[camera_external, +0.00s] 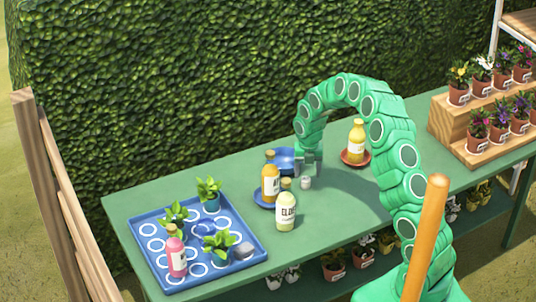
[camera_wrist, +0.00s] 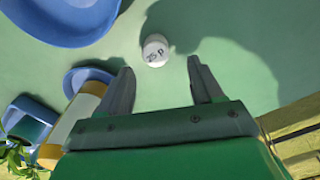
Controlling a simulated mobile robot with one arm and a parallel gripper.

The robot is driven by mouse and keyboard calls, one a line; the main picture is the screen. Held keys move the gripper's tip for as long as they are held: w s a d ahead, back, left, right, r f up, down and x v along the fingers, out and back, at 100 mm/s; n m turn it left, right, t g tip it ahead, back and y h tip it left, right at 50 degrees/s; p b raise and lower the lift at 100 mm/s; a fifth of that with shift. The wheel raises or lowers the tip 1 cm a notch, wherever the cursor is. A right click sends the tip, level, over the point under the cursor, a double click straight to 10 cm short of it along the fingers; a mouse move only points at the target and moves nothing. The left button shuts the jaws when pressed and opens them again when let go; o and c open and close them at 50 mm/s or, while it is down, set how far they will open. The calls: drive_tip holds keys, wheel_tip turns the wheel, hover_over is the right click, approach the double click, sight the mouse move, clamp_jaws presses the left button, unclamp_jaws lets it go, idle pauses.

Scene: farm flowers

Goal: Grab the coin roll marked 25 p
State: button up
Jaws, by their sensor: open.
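The coin roll (camera_wrist: 155,50) is a small white cylinder with dark lettering that reads 25 P. It stands on the green table in the wrist view, just beyond and between my fingertips. It also shows in the external view as a small pale cylinder (camera_external: 306,182) just below my gripper (camera_external: 308,165). In the wrist view my gripper (camera_wrist: 163,80) has its two grey fingers spread apart with nothing between them. A gap of green table shows between the fingers and the roll.
A blue bowl (camera_external: 284,160) is just left of my gripper. An orange bottle (camera_external: 270,183) on a blue saucer and a pale bottle (camera_external: 286,212) stand at left. A yellow bottle (camera_external: 356,142) on a red saucer is at right. A blue tray (camera_external: 245,232) holds plants.

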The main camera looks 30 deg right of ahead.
sight(306, 179)
drive_tip(key=shift+w+f, duration=0.25)
drive_tip(key=shift+f, duration=0.85)
drive_tip(key=shift+w+f, duration=0.15)
drive_tip(key=shift+f, duration=1.4)
clamp_jaws()
drive_tip(key=shift+r, duration=0.15)
